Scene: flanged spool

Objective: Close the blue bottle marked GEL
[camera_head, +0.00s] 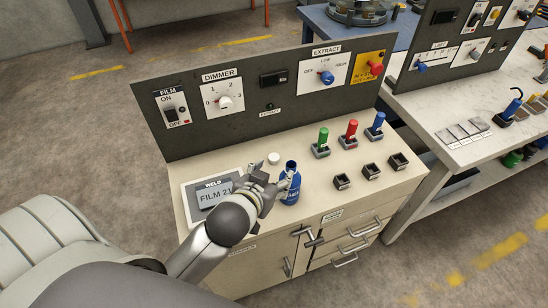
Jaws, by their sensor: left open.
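A blue bottle (290,191) stands upright on the bench near its front edge. Its mouth shows no cap, and its white lettering is too small to read surely. A small white round piece that looks like a cap (273,158) lies on the bench just behind the bottle. My left gripper (275,173) is open beside the bottle on its left. One finger overlaps the bottle's upper left side in the picture; I cannot tell whether they touch. My right gripper is out of view.
A dark control panel (260,95) rises behind. Bare benchtop (310,172) lies between.

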